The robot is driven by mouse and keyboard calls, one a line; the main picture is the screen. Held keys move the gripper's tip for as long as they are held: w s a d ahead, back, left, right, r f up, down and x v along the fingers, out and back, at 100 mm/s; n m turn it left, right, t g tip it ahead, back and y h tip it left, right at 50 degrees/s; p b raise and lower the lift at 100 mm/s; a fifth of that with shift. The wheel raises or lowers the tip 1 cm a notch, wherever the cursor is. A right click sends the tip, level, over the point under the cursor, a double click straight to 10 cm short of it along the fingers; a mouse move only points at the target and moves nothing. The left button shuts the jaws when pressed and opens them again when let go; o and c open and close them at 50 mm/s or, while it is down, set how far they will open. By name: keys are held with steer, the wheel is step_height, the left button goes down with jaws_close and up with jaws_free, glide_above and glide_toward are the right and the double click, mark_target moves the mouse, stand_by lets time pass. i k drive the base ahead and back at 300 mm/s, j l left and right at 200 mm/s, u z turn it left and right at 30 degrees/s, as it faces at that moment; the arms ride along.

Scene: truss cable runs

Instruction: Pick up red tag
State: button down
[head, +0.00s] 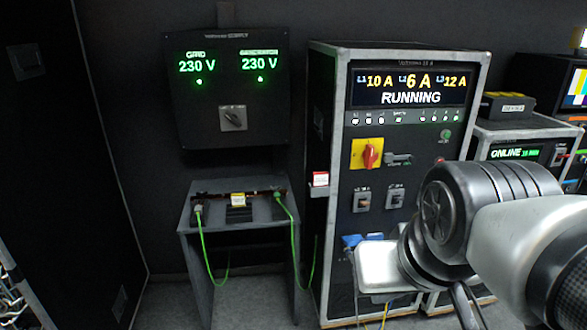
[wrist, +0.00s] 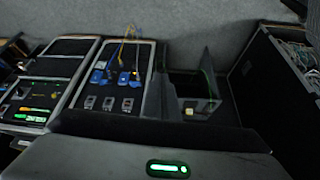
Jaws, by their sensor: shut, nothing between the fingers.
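The red tag (head: 320,179) is a small red piece with a white face. It sits on a small ledge at the left side of the tall rack (head: 335,140), in the head view. I cannot make it out in the wrist view. My gripper (head: 467,306) is low at the right of the head view, in front of the rack and well to the right of the tag, partly hidden by my arm. It is shut and empty, apart from the tag. In the wrist view a dark body with a green light fills the bottom; no fingertips show there.
A grey table (head: 190,230) stands left of the rack, with a yellow tag (head: 238,200) and green cables (head: 203,250) hanging from it. The rack front has a red rotary switch (head: 370,154) and blue connectors (head: 362,241). A dark power panel (head: 230,90) hangs above the table.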

mark_target(320, 179)
steer(key=i+j+z, duration=0.1)
steer(key=i, duration=0.4)
steer(key=i+j+z, duration=0.1)
steer(key=i, duration=0.4)
steer(key=i+j+z, duration=0.1)
steer(key=i+j, duration=0.2)
steer(key=i, duration=0.15)
steer(key=i+j, duration=0.25)
steer(key=i, duration=0.25)
steer(key=z, duration=0.05)
